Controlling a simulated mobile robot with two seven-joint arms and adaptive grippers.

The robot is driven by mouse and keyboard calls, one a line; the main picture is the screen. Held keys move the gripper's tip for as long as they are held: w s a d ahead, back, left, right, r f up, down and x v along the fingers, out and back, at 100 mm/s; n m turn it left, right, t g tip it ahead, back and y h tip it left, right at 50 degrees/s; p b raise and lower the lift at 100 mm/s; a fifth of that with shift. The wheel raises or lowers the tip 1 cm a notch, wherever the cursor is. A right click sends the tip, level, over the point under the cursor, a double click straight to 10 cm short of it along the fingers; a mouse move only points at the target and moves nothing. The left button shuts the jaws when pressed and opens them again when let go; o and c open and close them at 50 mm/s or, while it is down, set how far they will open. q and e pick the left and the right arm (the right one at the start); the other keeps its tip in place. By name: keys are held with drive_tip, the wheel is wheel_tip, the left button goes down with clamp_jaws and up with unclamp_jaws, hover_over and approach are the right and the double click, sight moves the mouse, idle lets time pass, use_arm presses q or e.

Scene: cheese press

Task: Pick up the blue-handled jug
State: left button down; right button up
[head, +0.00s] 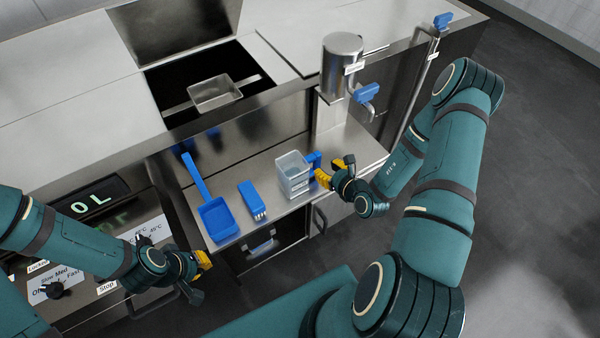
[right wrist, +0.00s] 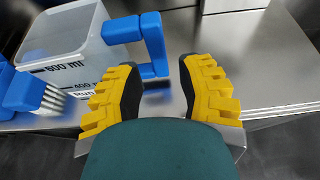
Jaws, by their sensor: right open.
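The jug (head: 292,176) is a clear, square measuring container with a blue handle (head: 313,160) on its right side. It stands upright on the steel counter. In the right wrist view the jug (right wrist: 70,40) shows dark volume marks, and its blue handle (right wrist: 153,45) lies just ahead of my fingers. My right gripper (head: 335,174) is open beside the handle; in the wrist view the yellow fingertips (right wrist: 157,80) are apart, with the handle's lower end near the gap between them. My left gripper (head: 200,268) is at the lower left over the control panel; its jaw opening is unclear.
A blue scoop (head: 217,217) and a blue brush (head: 252,200) lie on the counter (head: 270,168) left of the jug. A steel cylinder (head: 342,65) with a blue-handled valve (head: 367,93) stands behind it. A metal pan (head: 215,92) sits in the opening at the back.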

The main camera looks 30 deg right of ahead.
sight(319, 165)
drive_tip(key=x, duration=0.3)
drive_tip(key=b+x, duration=0.1)
drive_tip(key=x, duration=0.2)
drive_tip(key=shift+a+f, duration=0.15)
drive_tip(key=shift+f, duration=0.35)
clamp_jaws()
drive_tip(key=shift+r, duration=0.1)
